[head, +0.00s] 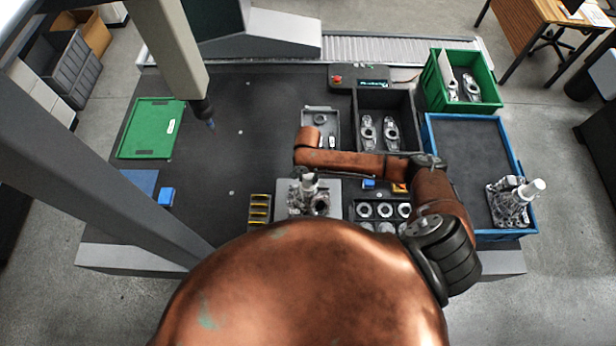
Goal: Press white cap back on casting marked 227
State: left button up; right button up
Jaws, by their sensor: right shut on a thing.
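My right gripper (308,180) hangs below the copper wrist over a grey plate in the middle of the bench. It is shut on a small pale piece that looks like the white cap, mostly hidden by the fingers and wrist. A silver casting (320,206) stands on the plate right under the gripper. I cannot tell if cap and casting touch. Another silver casting (510,207) with a white cap (533,188) sits in the blue tray at right. No number is readable on either casting. My left gripper is not in view.
A grey tray (305,118) with small parts and a dark bin (385,98) with castings lie behind my forearm. Rings fill a black rack (353,212). The blue tray (432,130) and green crate (430,80) stand right. A gantry column (170,45) rises left; the bench around it is mostly clear.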

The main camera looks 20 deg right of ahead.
jog(key=shift+f+p, duration=0.15)
jog(key=shift+p, duration=0.4)
dwell(0.9)
jog(key=shift+p, duration=0.55)
dwell(0.4)
jog(key=o, duration=1)
jog(key=shift+o, duration=0.2)
jog(key=o, duration=0.4)
jog(key=shift+o, duration=0.2)
